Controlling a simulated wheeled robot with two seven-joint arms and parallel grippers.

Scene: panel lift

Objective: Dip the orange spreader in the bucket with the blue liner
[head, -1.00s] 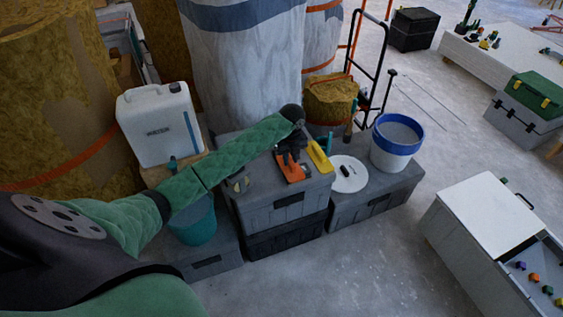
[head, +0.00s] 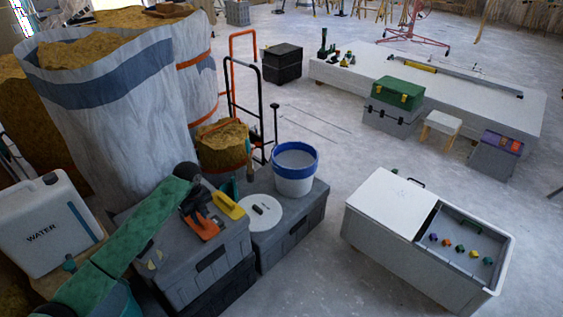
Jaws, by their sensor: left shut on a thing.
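The orange spreader (head: 204,231) is at the top of the grey crate stack, beside a yellow-handled tool. My left gripper (head: 196,213) is shut on the orange spreader, with its dark fingers at the spreader's upper end. I cannot tell whether the spreader still touches the crate top. The bucket with the blue liner (head: 294,181) is white with a blue band folded over its rim. It stands upright on the neighbouring grey crate, right of and beyond my left gripper. It holds a pale grey content. My right gripper is not in view.
A yellow tool (head: 229,205) lies close to the spreader. A white round lid (head: 258,222) lies between the crate stack and the bucket. A water canister (head: 45,225) stands at left. A white chest (head: 390,212) stands at right, with clear floor between.

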